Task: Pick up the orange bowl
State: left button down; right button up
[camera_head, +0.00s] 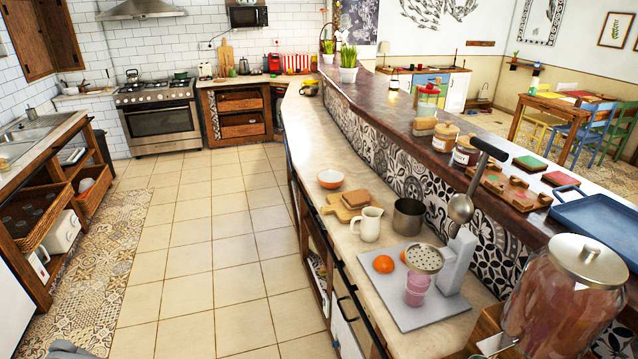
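The orange bowl (331,180) sits upright on the lower pale counter, near its left edge. It has an orange outside and a white inside, and it looks empty. It stands just behind a wooden board (340,211) with slices of bread on it. Neither of my grippers can be made out in the head view. A small grey shape shows at the bottom left edge, too cut off to identify.
A white jug (367,224), a metal pot (408,216) and a citrus press (452,262) with oranges stand nearer on the counter. A large glass dispenser (566,305) fills the bottom right. The tiled floor (215,255) left of the counter is clear.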

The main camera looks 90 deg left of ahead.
aim_at(329, 178)
jog(key=u, duration=2.95)
jog(key=i+j, duration=0.25)
jog(key=i, duration=0.25)
jog(key=i+j, duration=0.25)
jog(key=i, duration=0.3)
jog(key=i+j+z, duration=0.1)
jog(key=i+j, duration=0.15)
jog(key=i, duration=0.25)
